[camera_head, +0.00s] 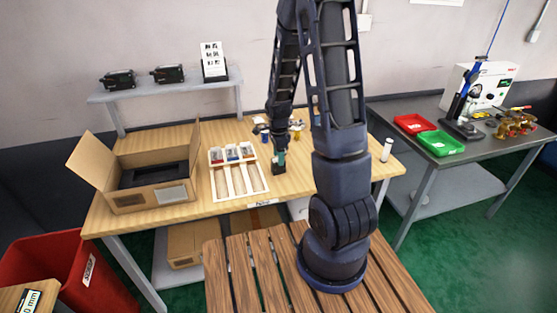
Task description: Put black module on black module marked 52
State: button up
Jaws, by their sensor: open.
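Two black modules stand on the grey shelf above the table, one at the left (118,79) and one in the middle (167,73). I cannot read a number 52 on either. My gripper (279,160) is open and points down over the wooden table, just right of the wooden tray. A small dark block (279,169) shows right at the fingertips; I cannot tell whether it is a separate module or part of the gripper, or whether they touch. My arm hides part of the table behind it.
An open cardboard box (128,201) with a black insert stands left on the wooden table (290,190). The wooden tray (238,188) holds small coloured parts. A white bottle (386,150) stands at right. Red (412,123) and green (440,143) bins sit on the grey table.

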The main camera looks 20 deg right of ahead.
jog(key=s+d+r+n+t, duration=0.1)
jog(key=s+r+n, duration=0.4)
jog(key=r, duration=0.7)
jog(key=s+d+r+n+t, duration=0.1)
jog(key=s+r+n, duration=0.3)
jog(key=r, duration=0.8)
jog(key=s+r+n+t, duration=0.1)
jog(key=s+r+n, duration=0.2)
jog(key=s, duration=0.3)
jog(key=s+d+r+n+t, duration=0.1)
jog(key=s+r+n, duration=0.3)
jog(key=s+n, duration=0.2)
jog(key=shift+t, duration=0.3)
jog(key=shift+o, duration=0.3)
